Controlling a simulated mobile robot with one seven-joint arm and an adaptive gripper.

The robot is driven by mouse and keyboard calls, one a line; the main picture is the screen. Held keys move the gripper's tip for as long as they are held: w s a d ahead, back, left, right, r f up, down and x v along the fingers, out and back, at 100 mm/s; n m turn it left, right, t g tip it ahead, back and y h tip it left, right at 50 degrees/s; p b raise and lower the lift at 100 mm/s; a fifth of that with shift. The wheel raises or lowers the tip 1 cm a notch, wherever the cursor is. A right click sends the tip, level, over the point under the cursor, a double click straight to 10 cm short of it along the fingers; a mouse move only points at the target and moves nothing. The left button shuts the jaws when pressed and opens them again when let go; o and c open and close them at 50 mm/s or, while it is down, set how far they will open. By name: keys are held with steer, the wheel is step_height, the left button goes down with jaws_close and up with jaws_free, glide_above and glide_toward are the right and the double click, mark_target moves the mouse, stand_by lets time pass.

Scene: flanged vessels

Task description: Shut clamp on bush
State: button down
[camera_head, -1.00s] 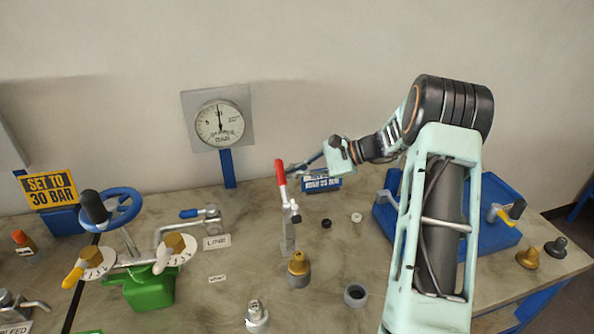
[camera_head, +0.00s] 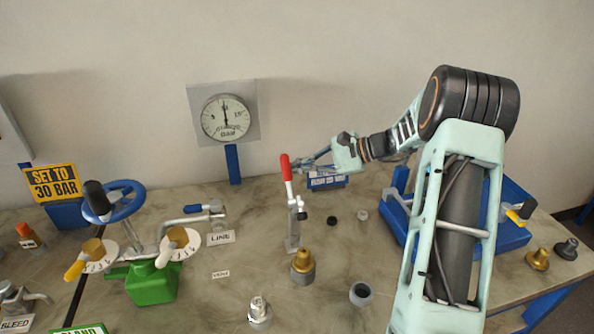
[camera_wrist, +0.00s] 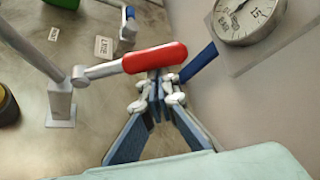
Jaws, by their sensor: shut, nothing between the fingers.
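The clamp (camera_head: 293,215) stands on the bench with its red handle (camera_head: 286,168) pointing up and tipped slightly left. My gripper (camera_head: 300,164) is shut and empty, at the right of the red handle. In the wrist view the fingertips (camera_wrist: 157,88) lie right beside the red grip (camera_wrist: 155,58), which crosses in front of them; whether they touch it I cannot tell. The clamp's post (camera_wrist: 61,100) stands to the left there. I cannot make out which part is the bush; a small dark ring (camera_head: 333,216) lies right of the clamp.
A brass fitting (camera_head: 302,262) and a grey ring (camera_head: 361,294) stand in front of the clamp. A blue tray (camera_head: 510,235) is at right, valves with a green body (camera_head: 152,283) at left.

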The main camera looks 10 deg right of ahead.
mark_target(290, 169)
steer(key=shift+s+b, duration=0.15)
steer(key=shift+b, duration=0.3)
steer(key=s+n+t+b, duration=0.1)
steer(key=b, duration=0.2)
steer(key=s+r+n+b, duration=0.1)
steer(key=b, duration=0.3)
steer(key=n+t+y+b, duration=0.1)
steer(key=b, duration=0.2)
steer(key=shift+s+r+t, duration=0.3)
steer(key=shift+s+r, duration=0.05)
steer(key=shift+s, duration=0.05)
steer(key=shift+s+a+r+n+t+y+b, duration=0.1)
steer(key=shift+s+r+n+t+y+b, duration=0.4)
steer(key=shift+b, duration=1.1)
steer(key=shift+s+d+r+n+t+y+b, duration=0.2)
steer(key=shift+s+n+b, duration=0.5)
steer(key=shift+b, duration=0.95)
steer(key=shift+s+a+r+n+t+y+b, duration=0.2)
steer(key=shift+s+r+n+t+y+b, duration=0.3)
steer(key=shift+b, duration=1.1)
steer(key=shift+s, duration=0.15)
